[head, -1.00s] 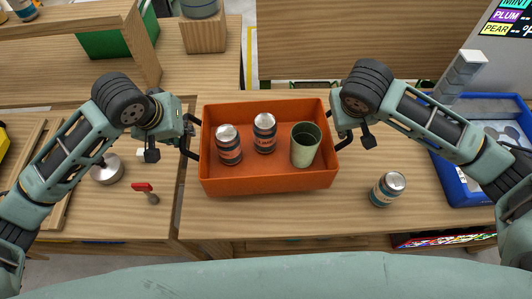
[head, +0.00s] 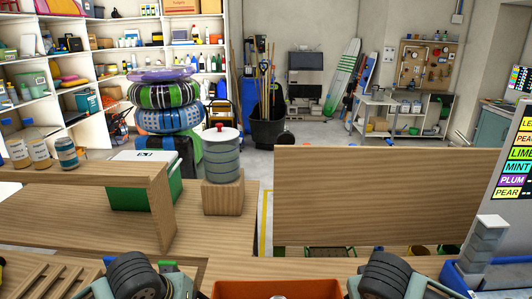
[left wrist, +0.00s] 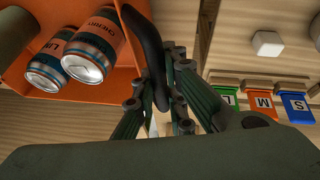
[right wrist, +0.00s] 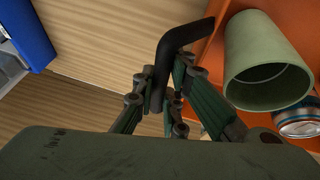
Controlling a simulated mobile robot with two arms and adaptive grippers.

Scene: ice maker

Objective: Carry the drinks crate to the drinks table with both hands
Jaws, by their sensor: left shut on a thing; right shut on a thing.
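The orange drinks crate (head: 265,290) shows only as a strip of its far rim at the bottom edge of the head view. My left gripper (left wrist: 158,80) is shut on the crate's black handle (left wrist: 148,35) at its left end. My right gripper (right wrist: 166,85) is shut on the other black handle (right wrist: 180,40) at its right end. Two cans (left wrist: 90,50) lie in view inside the crate in the left wrist view. A pale green cup (right wrist: 265,55) and a can (right wrist: 300,118) show inside it in the right wrist view. I cannot tell whether the crate is raised off the counter.
An upright wooden panel (head: 385,200) stands ahead. Ahead left are a wooden shelf (head: 80,178) with jars, a green cooler (head: 130,197) and a striped drum (head: 221,165) on a block. A blue bin (head: 450,283) and grey stacked blocks (head: 487,240) stand right. Open floor lies farther back.

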